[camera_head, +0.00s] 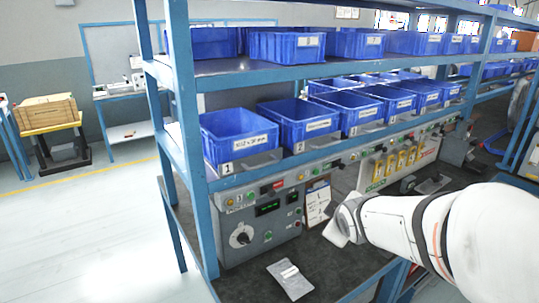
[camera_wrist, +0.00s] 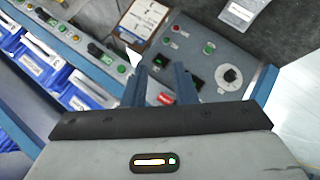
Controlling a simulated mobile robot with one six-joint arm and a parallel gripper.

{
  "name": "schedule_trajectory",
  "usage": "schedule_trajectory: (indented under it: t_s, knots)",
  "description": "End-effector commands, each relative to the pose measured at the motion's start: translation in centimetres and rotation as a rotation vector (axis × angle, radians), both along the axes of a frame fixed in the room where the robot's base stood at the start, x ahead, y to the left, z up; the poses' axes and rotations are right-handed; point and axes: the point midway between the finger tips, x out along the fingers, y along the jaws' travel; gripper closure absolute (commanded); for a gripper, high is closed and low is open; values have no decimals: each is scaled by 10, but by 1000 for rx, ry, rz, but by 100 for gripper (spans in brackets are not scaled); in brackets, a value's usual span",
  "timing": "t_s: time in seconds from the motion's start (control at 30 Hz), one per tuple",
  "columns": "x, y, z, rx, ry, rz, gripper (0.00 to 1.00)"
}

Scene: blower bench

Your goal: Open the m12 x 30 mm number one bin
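The blue number one bin (camera_head: 240,135) stands at the left end of the middle shelf. Its front carries a white M12 x 30 mm label. A grey front ledge marked "1" (camera_head: 227,168) lies below it. Its top looks open, and part of its inside shows. My gripper (camera_head: 340,228) is to the right of and below this bin, in front of the control panels and apart from the bin. In the wrist view, blue bins with white labels show at the left, but I cannot tell whether one is number one.
The number two bin (camera_head: 297,120) stands to its right, with more blue bins beyond. A control panel (camera_head: 262,228) with a knob is under the shelf. A blue post (camera_head: 183,120) rises beside the number one bin. A grey tablet-like plate (camera_head: 290,279) lies on the bench.

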Motion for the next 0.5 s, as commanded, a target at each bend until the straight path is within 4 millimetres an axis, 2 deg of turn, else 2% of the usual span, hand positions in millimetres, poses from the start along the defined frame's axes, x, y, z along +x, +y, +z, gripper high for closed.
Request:
schedule_trajectory:
  t_s: [0.03, 0.1, 0.2, 0.33, 0.5]
  knots:
    - [24, 10, 16, -68, -75, 96, 75]
    - [49, 38, 29, -144, -185, 294, 75]
    - [74, 70, 48, -258, -346, 502, 75]
    - [89, 105, 63, -354, -515, 702, 75]
    - [93, 130, 71, -410, -639, 833, 75]
